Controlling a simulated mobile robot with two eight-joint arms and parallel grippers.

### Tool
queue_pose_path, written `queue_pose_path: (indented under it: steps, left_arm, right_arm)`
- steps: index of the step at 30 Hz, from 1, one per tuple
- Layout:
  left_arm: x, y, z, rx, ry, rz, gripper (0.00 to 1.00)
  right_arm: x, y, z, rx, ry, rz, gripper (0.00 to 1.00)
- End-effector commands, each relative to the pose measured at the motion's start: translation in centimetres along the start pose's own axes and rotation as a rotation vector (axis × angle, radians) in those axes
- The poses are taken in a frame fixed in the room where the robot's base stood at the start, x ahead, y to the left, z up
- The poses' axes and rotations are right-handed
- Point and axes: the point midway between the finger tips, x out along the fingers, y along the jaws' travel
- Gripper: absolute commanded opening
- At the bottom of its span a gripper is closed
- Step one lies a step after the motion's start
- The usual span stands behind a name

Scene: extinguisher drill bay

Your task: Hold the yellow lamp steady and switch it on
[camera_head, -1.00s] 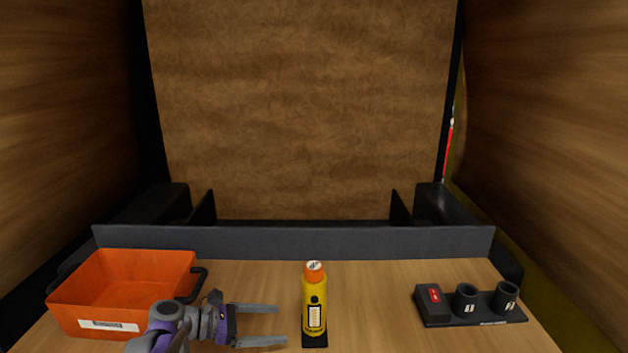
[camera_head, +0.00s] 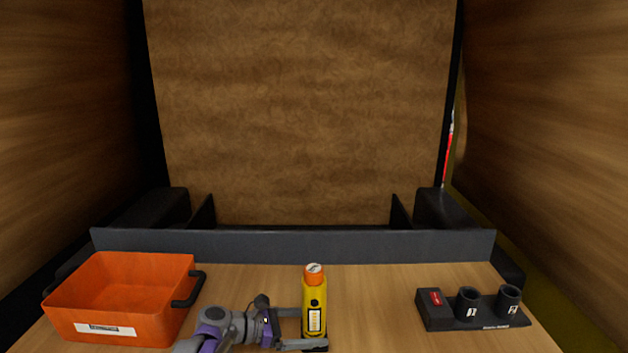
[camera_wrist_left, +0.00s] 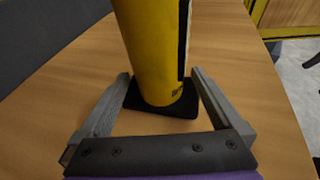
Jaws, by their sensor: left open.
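The yellow lamp (camera_head: 314,297) stands upright on a small black base at the front middle of the table. It has an orange top, a dark round button and a pale panel on its front. My left gripper (camera_head: 302,328) is open, with its fingers reaching in from the left around the lamp's lower part. In the left wrist view the lamp's lower body (camera_wrist_left: 152,50) rises between the two open fingers (camera_wrist_left: 160,97), with a visible gap on each side. The lamp's top is out of that view. My right gripper is not in view.
An orange bin (camera_head: 120,295) with a dark handle stands at left. A black holder (camera_head: 476,322) with two cups and a red-marked block is at right. A dark ledge (camera_head: 290,246) runs along the back. Table between lamp and holder is clear.

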Motion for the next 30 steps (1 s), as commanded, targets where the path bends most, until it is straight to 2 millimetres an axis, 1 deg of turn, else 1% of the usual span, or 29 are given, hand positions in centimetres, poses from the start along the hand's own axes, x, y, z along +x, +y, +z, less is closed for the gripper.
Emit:
queue_pose_path:
  steps: [5,9,11,12,17,18,19,23,24,26,27,29,30]
  left_arm:
    - [-0.01,0.0,0.02,0.0,0.0,0.0,1.0]
    - [-0.02,0.0,0.02,0.0,0.0,0.0,0.75]
    - [-0.02,0.0,0.02,0.0,0.0,0.0,0.64]
    - [-0.03,0.0,0.02,0.0,0.0,0.0,0.57]
    - [-0.03,0.0,0.01,0.0,0.0,0.0,0.28]
    - [-0.03,0.0,0.01,0.0,0.0,0.0,0.21]
    - [-0.03,0.0,0.01,0.0,0.0,0.0,0.18]
    - [-0.03,0.0,0.01,0.0,0.0,0.0,0.18]
    - [-0.04,0.0,0.01,0.0,0.0,0.0,0.18]
    - [-0.04,0.0,0.01,0.0,0.0,0.0,0.18]
    - [-0.04,0.0,0.01,0.0,0.0,0.0,0.18]
    - [-0.04,0.0,0.01,0.0,0.0,0.0,0.18]
    - [-0.04,0.0,0.01,0.0,0.0,0.0,0.18]
  right_arm:
    - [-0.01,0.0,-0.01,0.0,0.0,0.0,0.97]
    - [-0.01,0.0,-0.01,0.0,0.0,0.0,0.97]
    - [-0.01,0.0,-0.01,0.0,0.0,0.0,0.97]
    - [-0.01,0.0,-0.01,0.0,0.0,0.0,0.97]
    - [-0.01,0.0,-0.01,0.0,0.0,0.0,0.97]
    - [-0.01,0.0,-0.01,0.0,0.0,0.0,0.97]
    - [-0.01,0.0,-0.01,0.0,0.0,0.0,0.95]
    - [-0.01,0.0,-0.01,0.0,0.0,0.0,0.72]
    - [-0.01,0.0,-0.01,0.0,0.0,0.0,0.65]
    - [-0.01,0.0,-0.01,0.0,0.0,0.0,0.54]
    - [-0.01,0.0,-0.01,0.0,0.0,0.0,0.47]
    - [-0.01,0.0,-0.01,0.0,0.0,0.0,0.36]
    - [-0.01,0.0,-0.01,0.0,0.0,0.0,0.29]
